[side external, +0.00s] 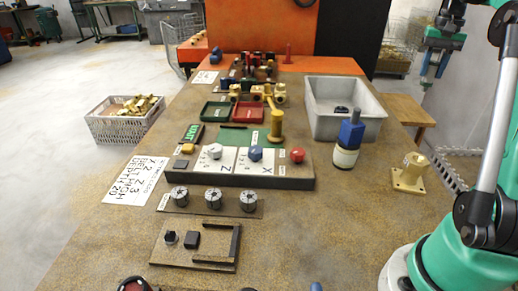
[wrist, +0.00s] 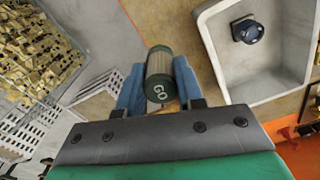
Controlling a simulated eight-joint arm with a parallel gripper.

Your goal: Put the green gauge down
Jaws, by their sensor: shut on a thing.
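The green gauge (wrist: 160,75) is a short cylinder with dark green ends and a paler middle band; "GO" is written on its near end. My gripper (wrist: 158,80) has its blue fingers shut on either side of it. In the side external view my gripper (side external: 431,72) is raised at the upper right, beyond and right of the grey bin. The gauge is too small to make out there. In the wrist view the grey bin is to the right of the gauge.
The grey bin (side external: 376,125) holds a dark blue-black part (wrist: 247,30). A blue-and-white bottle (side external: 348,140) and a brass flanged piece (side external: 409,175) stand near it. Green (side external: 204,112) and red (side external: 237,113) trays lie left of the bin. The right front table is fairly clear.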

